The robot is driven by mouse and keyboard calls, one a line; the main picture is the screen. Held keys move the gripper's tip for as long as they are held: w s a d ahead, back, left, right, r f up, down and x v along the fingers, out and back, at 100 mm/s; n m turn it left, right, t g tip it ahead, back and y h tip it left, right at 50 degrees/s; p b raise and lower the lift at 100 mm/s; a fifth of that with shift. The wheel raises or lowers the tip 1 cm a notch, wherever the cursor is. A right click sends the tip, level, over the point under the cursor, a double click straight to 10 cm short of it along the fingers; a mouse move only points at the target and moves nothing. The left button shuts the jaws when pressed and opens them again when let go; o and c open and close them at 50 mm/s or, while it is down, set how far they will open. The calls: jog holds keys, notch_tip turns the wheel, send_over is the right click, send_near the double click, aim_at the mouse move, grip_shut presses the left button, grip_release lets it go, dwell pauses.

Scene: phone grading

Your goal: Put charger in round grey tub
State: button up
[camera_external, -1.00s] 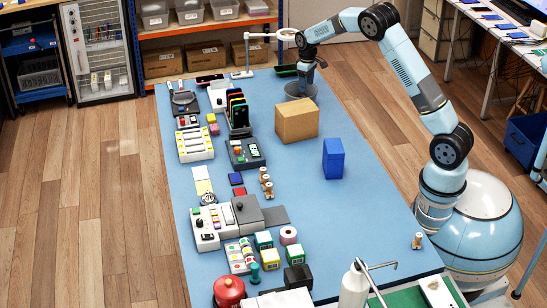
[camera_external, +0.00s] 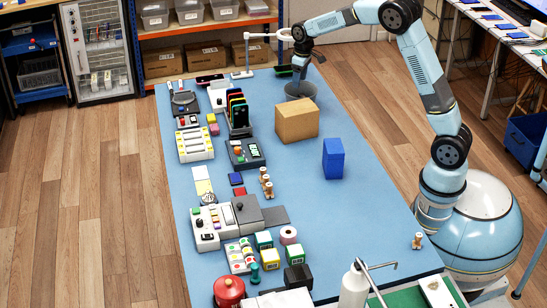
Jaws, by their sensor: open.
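The round grey tub (camera_external: 301,91) stands at the far end of the blue table, behind the cardboard box. My gripper (camera_external: 306,66) is open just above the tub's rim, with its fingers spread. No object shows between the fingers. I cannot pick out the charger for certain in this view. The inside of the tub is mostly hidden by its wall, so I cannot tell what lies in it.
A cardboard box (camera_external: 297,122) stands just in front of the tub, and a blue box (camera_external: 333,158) stands nearer. A white lamp arm (camera_external: 265,37) reaches in beside my gripper. Devices and phones line the table's left side. The right middle is clear.

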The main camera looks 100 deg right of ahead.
jog(key=a+r+n+t, duration=0.1)
jog(key=a+r, duration=0.4)
jog(key=a, duration=0.5)
jog(key=w+a+r+n, duration=0.1)
jog(key=a+r, duration=0.4)
jog(key=a, duration=0.5)
jog(key=a+r+n+t, duration=0.15)
jog(key=a+r, duration=0.35)
jog(key=a, duration=0.5)
jog(key=s+a+n+t, duration=0.1)
jog(key=s+a+n, duration=0.1)
jog(key=s+a, duration=0.7)
jog(key=s+a+n+t, duration=0.1)
jog(key=s+a+n, duration=0.1)
jog(key=s+a, duration=0.7)
jog(key=a, duration=0.5)
